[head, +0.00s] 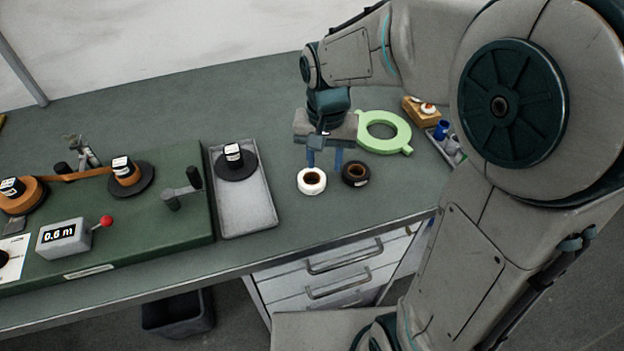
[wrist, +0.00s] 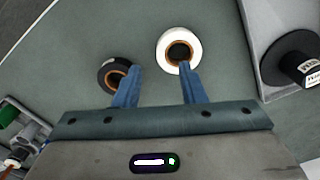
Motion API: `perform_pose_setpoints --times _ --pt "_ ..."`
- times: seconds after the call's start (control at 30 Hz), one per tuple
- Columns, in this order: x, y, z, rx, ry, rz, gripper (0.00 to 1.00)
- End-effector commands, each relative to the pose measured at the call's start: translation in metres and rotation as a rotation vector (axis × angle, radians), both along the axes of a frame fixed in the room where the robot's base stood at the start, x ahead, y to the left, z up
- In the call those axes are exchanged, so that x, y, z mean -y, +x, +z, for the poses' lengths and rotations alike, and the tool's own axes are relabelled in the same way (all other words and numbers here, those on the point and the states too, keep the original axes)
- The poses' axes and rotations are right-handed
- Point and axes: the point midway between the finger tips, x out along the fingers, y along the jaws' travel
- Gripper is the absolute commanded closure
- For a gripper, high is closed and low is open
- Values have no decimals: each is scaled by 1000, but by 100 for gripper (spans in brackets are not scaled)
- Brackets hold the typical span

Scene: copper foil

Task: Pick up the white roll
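The white roll (head: 311,181) is a ring of white tape with a brown core, lying flat on the green table near its front edge. In the wrist view the white roll (wrist: 166,41) is just beyond the tip of one finger. A black roll (head: 356,173) lies close to its right; in the wrist view the black roll (wrist: 106,78) is beside the other finger. My gripper (head: 325,168) is open, with two blue fingers pointing down behind the rolls. It also shows in the wrist view (wrist: 160,72), with nothing between the fingers.
A grey tray (head: 247,205) holding a black spool (head: 236,164) stands left of the white roll. A light green ring (head: 384,132) lies behind the rolls. A green machine with a counter (head: 62,236) fills the left. The table (head: 200,110) is clear behind the tray.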

Motion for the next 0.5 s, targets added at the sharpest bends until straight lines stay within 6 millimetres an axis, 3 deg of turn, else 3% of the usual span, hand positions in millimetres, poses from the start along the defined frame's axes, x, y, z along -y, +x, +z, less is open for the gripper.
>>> perform_pose_setpoints --times 0.5 --pt "-5 0 -56 -1 -1 5 63"
